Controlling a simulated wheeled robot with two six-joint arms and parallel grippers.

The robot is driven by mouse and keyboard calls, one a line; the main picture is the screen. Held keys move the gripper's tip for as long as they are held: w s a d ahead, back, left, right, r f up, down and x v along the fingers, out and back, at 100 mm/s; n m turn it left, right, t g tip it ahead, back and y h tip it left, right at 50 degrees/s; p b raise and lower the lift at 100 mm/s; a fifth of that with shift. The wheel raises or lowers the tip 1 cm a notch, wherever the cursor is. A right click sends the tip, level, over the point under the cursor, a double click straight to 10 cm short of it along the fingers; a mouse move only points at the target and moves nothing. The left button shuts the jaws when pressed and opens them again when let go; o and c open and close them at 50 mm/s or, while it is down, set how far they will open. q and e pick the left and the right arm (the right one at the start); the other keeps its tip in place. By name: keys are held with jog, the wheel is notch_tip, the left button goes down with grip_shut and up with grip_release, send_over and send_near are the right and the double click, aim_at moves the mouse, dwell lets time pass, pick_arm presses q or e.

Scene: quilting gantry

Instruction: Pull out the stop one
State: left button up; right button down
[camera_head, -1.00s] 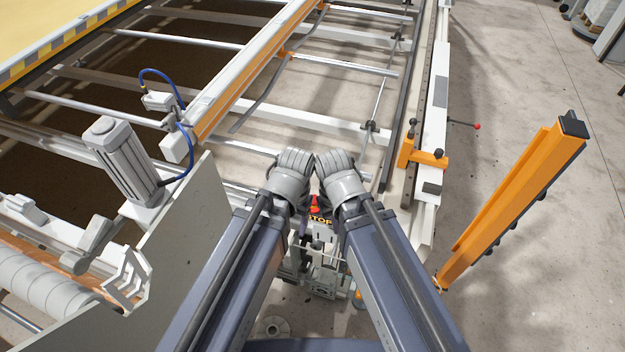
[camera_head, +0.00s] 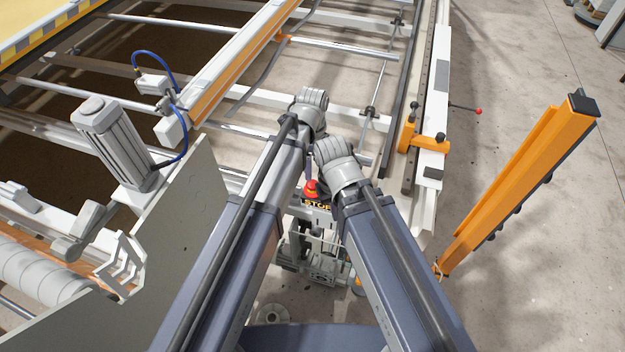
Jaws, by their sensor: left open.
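A red mushroom-shaped stop button (camera_head: 311,187) sits above a STOP label (camera_head: 317,205), low in the middle of the picture between my two arms. Its lower right side is partly covered. My left gripper (camera_head: 322,191) shows only as a small dark part close beside the button, on its right. It is open, and I cannot tell whether it touches the button. The rest of it is hidden under my arm links. My right gripper is hidden behind my right arm.
A grey motor (camera_head: 117,145) with a blue hose stands at the left by a grey side plate (camera_head: 185,225). The machine's rails fill the back. An orange post (camera_head: 520,185) stands at the right. Bare floor lies around it.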

aim_at(313, 183)
pick_arm(q)
jog(key=shift+f, duration=0.15)
notch_tip(313, 183, down, 8)
jog(key=b, duration=0.7)
jog(key=shift+r+b, duration=0.2)
jog(key=shift+b, duration=0.2)
grip_shut()
